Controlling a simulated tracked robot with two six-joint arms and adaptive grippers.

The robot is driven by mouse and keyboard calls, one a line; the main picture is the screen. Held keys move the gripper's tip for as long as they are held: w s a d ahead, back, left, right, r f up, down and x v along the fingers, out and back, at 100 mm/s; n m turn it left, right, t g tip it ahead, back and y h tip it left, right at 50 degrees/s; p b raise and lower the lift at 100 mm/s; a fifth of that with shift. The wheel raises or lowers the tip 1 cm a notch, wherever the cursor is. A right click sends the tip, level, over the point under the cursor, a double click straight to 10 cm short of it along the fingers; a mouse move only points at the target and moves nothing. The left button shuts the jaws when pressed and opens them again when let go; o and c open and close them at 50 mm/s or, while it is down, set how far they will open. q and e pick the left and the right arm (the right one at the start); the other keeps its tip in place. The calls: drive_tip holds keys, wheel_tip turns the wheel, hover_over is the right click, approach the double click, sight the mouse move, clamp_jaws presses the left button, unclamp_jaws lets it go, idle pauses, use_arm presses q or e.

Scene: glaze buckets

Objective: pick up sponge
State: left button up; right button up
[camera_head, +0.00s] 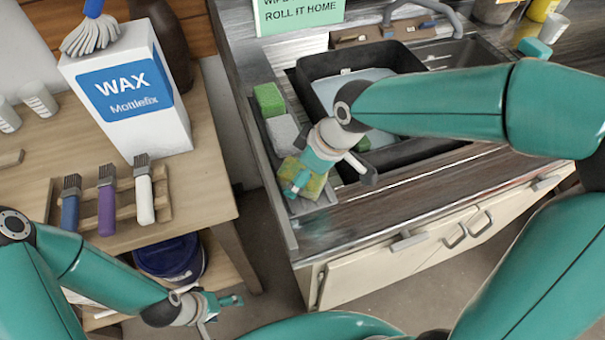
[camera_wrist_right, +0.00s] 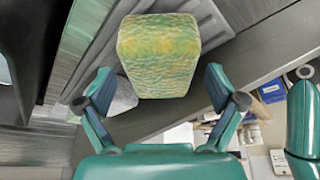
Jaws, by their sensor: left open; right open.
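A yellow-green sponge (camera_head: 315,184) lies in the front end of a narrow grey tray beside the sink. My right gripper (camera_head: 300,178) is over it and partly hides it. In the right wrist view the sponge (camera_wrist_right: 158,55) sits between and beyond the open fingers of my right gripper (camera_wrist_right: 158,88), with a gap on each side. A grey sponge (camera_head: 283,134) and a green sponge (camera_head: 268,98) lie farther back in the same tray. My left gripper (camera_head: 222,302) is open and empty, low at the left, away from the sponges.
A black sink basin (camera_head: 305,90) is right of the tray. A wooden table (camera_head: 215,175) at the left holds a white wax box (camera_head: 130,105) and several brushes (camera_head: 106,200). A blue bucket (camera_head: 172,257) stands below. A gap separates table and counter.

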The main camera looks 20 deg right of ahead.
drive_tip(key=shift+w+a+f, duration=0.1)
drive_tip(key=shift+f, duration=0.15)
drive_tip(key=shift+f+b, duration=0.25)
drive_tip(key=shift+b, duration=0.1)
idle(0.3)
drive_tip(key=c, duration=1)
drive_tip(key=shift+r, duration=0.15)
drive_tip(key=shift+r+p, duration=0.2)
drive_tip(key=shift+p, duration=0.2)
wheel_tip(320, 180, up, 20)
drive_tip(key=shift+p, duration=0.45)
drive_tip(key=shift+f, duration=0.1)
